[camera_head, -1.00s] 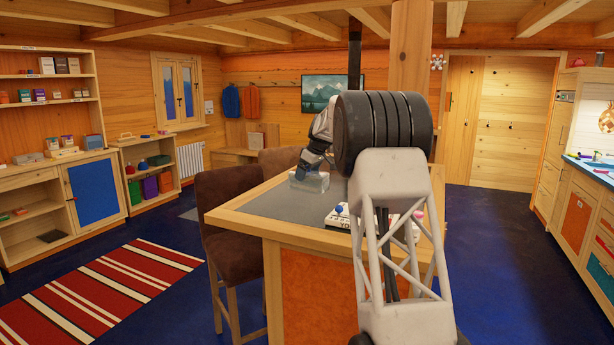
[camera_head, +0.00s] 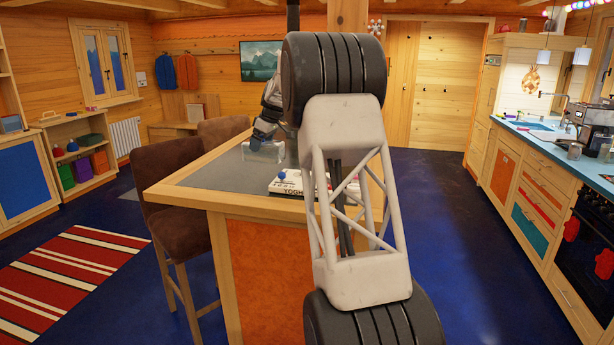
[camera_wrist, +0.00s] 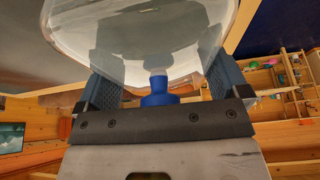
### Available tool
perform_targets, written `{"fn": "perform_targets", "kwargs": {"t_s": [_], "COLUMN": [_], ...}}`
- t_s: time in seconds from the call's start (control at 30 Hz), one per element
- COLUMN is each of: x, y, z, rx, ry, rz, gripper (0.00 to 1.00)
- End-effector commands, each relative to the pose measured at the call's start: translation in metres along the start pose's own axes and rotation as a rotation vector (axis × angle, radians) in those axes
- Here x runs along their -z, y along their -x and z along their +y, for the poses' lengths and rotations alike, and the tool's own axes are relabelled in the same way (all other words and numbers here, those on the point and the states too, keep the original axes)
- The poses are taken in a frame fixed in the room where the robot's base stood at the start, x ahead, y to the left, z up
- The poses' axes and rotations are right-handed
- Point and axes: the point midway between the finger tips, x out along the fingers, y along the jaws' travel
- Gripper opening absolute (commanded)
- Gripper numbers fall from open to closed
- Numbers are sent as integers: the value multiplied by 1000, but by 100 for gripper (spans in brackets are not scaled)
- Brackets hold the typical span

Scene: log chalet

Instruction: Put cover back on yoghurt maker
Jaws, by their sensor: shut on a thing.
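A clear cover (camera_wrist: 130,30) with a blue knob (camera_wrist: 158,92) fills the top of the wrist view. The blue fingers of my gripper (camera_wrist: 165,78) are on either side of the knob, shut on the cover. In the head view the clear cover (camera_head: 263,151) hangs under my gripper (camera_head: 266,130), over the grey top of the table (camera_head: 208,180). The white yoghurt maker (camera_head: 284,188), with lettering on its front and a blue round thing on it, stands nearer to me on the table. My arm hides its right part.
A brown chair (camera_head: 175,195) stands against the table's left side, with another chair (camera_head: 222,129) behind. The kitchen counter (camera_head: 560,150) is at the right, with open blue floor between. The left part of the tabletop is clear.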

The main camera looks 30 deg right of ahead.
Motion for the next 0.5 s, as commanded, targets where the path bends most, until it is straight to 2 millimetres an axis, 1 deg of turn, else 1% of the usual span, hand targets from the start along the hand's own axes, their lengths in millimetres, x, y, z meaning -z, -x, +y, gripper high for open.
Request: {"fn": "perform_targets", "kwargs": {"t_s": [0.03, 0.1, 0.5], "x": [-11, -26, -107], "y": [5, 11, 40], "z": [-2, -5, -29], "rx": [1, 2, 12], "ry": [1, 5, 30], "rz": [-1, -1, -1], "gripper": [68, 68, 68]}}
